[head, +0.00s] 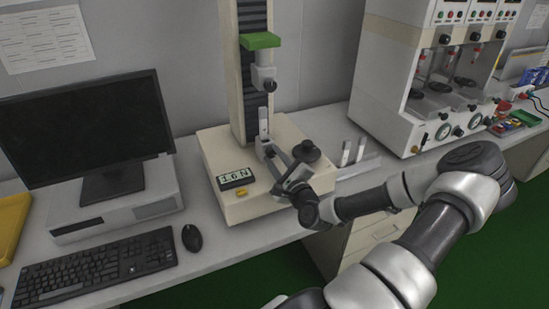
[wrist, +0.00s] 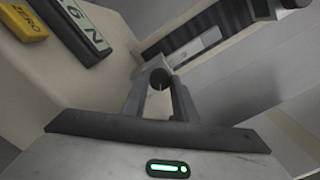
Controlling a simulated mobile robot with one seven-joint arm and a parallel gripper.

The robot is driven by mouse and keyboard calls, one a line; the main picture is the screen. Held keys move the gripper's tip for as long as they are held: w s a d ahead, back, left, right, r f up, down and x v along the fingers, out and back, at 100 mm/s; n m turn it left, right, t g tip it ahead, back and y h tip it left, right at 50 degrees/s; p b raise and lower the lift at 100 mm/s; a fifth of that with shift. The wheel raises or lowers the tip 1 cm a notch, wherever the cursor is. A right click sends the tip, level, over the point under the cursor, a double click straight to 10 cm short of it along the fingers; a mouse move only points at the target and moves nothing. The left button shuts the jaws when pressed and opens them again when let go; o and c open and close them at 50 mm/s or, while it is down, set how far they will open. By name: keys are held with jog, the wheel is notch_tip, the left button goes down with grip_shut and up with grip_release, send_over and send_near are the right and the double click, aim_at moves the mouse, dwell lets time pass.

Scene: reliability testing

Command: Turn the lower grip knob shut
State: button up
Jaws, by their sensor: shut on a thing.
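The tensile tester (head: 215,150) stands on the bench with its column at the back. Its lower grip (head: 261,147) sits low in front of the column, with a pale upright strip (head: 263,127) above it. The strip also shows in the wrist view (wrist: 196,45). The dark round lower grip knob (wrist: 161,77) is between my fingertips in the wrist view. My gripper (wrist: 160,88) is shut on it. In the head view my gripper (head: 272,154) reaches the grip from the right and mostly hides the knob. The knob's turn angle cannot be told.
The upper grip (head: 263,76) hangs above under a green block (head: 260,41). A display (head: 235,179) reading 16 N and a yellow ZERO button (head: 242,194) lie left of my gripper. More pale strips (head: 346,153) stand on the right, near my arm.

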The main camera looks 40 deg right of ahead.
jog(key=o, duration=1.1)
jog(key=shift+c, duration=0.2)
jog(key=shift+s, duration=0.1)
jog(key=v, duration=1.7)
jog(key=shift+s+a, duration=0.15)
